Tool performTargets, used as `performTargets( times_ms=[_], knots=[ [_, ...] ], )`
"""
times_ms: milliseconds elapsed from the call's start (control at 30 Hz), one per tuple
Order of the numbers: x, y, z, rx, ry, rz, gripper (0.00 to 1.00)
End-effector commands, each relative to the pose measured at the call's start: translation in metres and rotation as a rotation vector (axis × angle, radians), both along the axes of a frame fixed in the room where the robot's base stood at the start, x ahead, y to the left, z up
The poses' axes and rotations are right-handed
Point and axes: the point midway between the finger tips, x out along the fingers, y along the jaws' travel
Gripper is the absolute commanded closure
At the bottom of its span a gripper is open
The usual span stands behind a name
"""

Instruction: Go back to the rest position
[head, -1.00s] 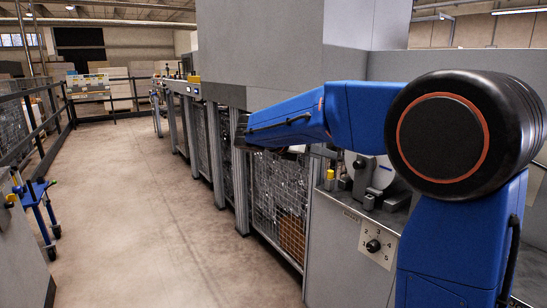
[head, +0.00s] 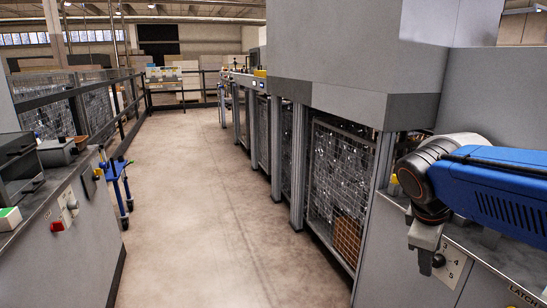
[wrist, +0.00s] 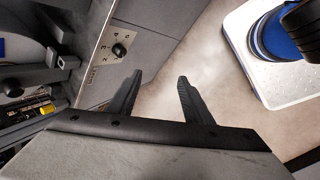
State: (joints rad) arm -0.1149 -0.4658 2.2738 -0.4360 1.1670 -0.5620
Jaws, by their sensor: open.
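My gripper (wrist: 158,85) shows in the wrist view with its two dark fingers apart and nothing between them. Bare floor and the side of a grey cabinet lie beyond the fingers. In the head view my blue arm reaches in from the right edge, and its black wrist end is beside the grey machine counter.
A grey counter with a dial panel (head: 446,261) stands close at the right. Wire-mesh cages (head: 338,180) line the machine's side. A blue trolley (head: 117,180) and a control cabinet (head: 75,235) stand left. The aisle floor (head: 195,190) between is clear.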

Motion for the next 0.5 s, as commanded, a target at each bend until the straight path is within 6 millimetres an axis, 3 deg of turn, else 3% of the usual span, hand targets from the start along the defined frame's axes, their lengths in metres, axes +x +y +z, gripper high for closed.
performTargets(
  times_ms=[33, 200, 500],
  knots=[
    [-0.015, 0.004, -0.007, 0.059, -0.041, -0.064, 0.54],
    [-0.056, 0.025, -0.034, 0.27, -0.161, -0.299, 0.54],
    [-0.098, 0.056, -0.067, 0.557, -0.294, -0.631, 0.54]
  ],
)
